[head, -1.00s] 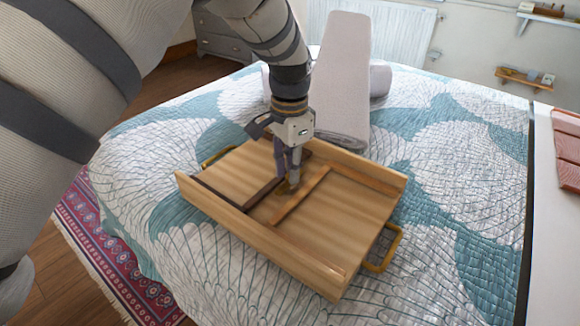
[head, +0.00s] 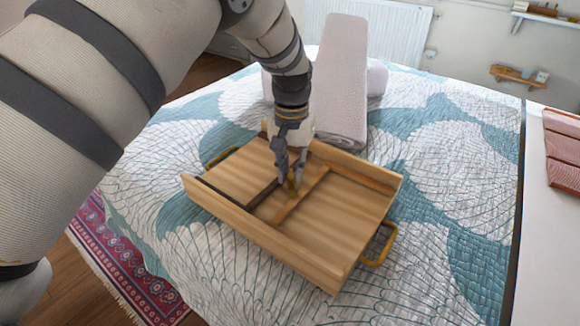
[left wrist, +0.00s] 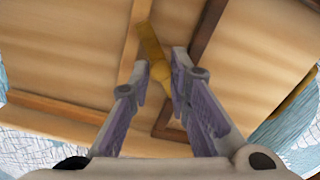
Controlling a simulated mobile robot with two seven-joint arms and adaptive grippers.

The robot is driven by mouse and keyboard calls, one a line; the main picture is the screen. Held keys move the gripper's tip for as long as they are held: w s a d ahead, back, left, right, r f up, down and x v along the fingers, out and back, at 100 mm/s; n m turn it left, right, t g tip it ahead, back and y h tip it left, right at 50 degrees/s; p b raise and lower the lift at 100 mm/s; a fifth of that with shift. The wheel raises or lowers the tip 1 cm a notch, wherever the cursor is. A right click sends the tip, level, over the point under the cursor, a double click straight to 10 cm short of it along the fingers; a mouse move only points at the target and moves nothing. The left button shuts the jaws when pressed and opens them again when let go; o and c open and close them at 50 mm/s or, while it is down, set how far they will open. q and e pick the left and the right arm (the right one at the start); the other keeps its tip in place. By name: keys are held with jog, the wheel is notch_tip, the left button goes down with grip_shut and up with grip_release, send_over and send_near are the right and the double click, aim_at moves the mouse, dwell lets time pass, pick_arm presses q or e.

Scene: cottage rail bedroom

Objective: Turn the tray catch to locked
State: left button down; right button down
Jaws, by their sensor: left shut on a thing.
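The wooden tray (head: 353,218) lies on the bed, with low walls and a brass handle on each side. Its brass catch (left wrist: 148,38) is a small bar beside thin wooden strips on the tray floor. My left gripper (head: 291,188) points down onto the middle of the tray. In the left wrist view, its fingers (left wrist: 160,70) are shut on one end of the catch, one on each side. In the head view the fingers mostly hide the catch. My right gripper is not in view.
A light strip (head: 315,191) and a dark strip (head: 262,194) stand up from the tray floor near the fingers. Grey rolled bedding (head: 340,80) lies behind the tray. The patterned quilt (head: 450,150) is clear to the right.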

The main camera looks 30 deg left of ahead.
aim_at(290, 176)
pick_arm(q)
jog(key=n, duration=0.5)
jog(key=shift+r+n, duration=0.1)
jog(key=shift+n, duration=2.3)
jog(key=c, duration=1.5)
grip_release()
notch_tip(290, 176, up, 12)
jog(key=shift+f, duration=0.1)
